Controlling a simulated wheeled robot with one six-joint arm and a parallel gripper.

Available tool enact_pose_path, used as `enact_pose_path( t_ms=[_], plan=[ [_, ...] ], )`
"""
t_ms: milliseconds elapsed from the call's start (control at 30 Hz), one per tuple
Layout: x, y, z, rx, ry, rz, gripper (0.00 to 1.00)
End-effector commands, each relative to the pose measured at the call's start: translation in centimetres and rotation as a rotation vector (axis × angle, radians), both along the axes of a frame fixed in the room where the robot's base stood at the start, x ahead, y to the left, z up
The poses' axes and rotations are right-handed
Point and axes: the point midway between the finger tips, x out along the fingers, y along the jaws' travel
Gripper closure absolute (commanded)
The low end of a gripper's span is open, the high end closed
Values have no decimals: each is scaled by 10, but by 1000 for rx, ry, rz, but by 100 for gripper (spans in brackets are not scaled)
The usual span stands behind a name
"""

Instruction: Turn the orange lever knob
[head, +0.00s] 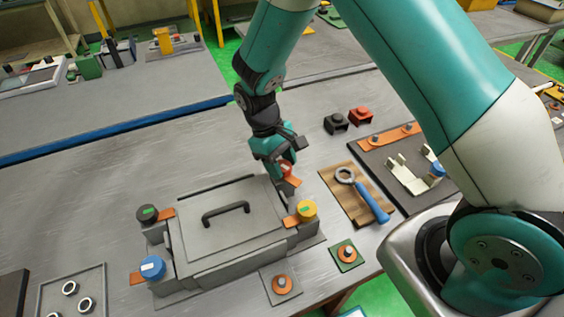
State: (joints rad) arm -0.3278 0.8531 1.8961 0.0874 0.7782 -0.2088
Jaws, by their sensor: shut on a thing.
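A grey box (205,235) with a lid and a black handle (226,213) stands on the metal table. Its corners carry round knobs with orange levers: a dark one (147,214), a blue one (152,268), a yellow one (306,209) and a red one (287,168). My gripper (283,165) reaches down at the far right corner and is shut on the red knob. An orange lever (291,182) sticks out to the right beneath the fingers. The fingers partly hide the red knob and the base of its lever.
A wrench with a blue handle (373,202) lies on a wooden board (333,181) to the right. Black (336,123) and red (360,117) blocks stand behind. Two small plates (268,284) (346,267) with orange parts lie in front.

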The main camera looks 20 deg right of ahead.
Motion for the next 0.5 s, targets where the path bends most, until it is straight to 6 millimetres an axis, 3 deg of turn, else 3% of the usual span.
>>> enact_pose_path(
  t_ms=[500],
  plan=[
    [-4, 1, -2, 0, 6, 493, 77]
  ],
)
